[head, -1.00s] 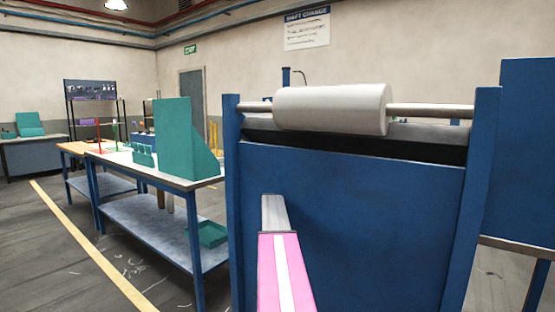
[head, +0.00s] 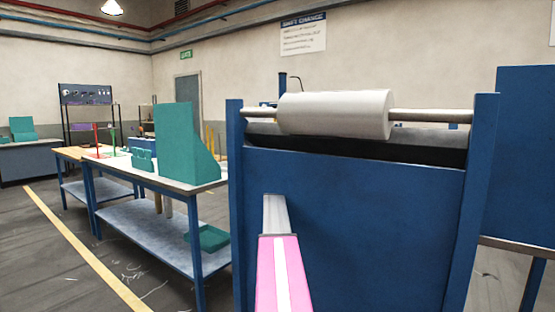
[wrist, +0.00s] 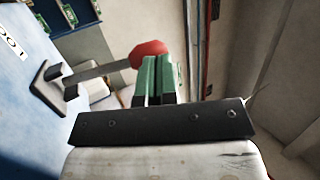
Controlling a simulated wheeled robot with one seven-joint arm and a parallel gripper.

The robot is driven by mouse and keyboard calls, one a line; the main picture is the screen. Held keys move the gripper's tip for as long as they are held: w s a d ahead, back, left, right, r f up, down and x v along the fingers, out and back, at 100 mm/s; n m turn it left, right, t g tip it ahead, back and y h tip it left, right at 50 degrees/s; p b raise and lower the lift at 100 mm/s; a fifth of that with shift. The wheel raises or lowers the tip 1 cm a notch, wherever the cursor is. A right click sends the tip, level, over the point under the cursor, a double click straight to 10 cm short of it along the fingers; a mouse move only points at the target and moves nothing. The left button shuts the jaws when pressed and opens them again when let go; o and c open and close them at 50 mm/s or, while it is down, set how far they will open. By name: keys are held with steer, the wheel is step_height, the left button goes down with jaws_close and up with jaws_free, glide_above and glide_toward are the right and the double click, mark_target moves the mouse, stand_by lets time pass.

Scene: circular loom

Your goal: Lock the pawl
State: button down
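In the wrist view a lever with a red rounded knob (wrist: 148,52) and a flat grey arm (wrist: 100,70) runs left to a dark angled bracket (wrist: 45,88). I cannot tell for certain which part is the pawl. My gripper (wrist: 157,66) has two green fingers close together with only a thin dark gap between them. Their tips overlap the knob's lower edge in the picture; I cannot tell whether they touch it. My gripper is hidden in the head view.
In the head view a large blue machine panel (head: 350,220) stands close ahead. A pale roll (head: 335,114) sits on a metal bar above it. A workbench (head: 140,176) with a teal block (head: 175,140) stands at left. Open floor lies at the far left.

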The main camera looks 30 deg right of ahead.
steer(key=shift+s+d+x, duration=0.1)
steer(key=shift+s+x, duration=0.05)
steer(key=shift+x, duration=0.6)
steer(key=shift+s+d+x, duration=0.1)
steer(key=shift+x, duration=0.65)
steer(key=s+a, duration=0.7)
steer(key=a, duration=0.4)
steer(key=shift+s+a+r, duration=0.2)
steer(key=shift+s+a, duration=0.1)
steer(key=shift+s, duration=0.1)
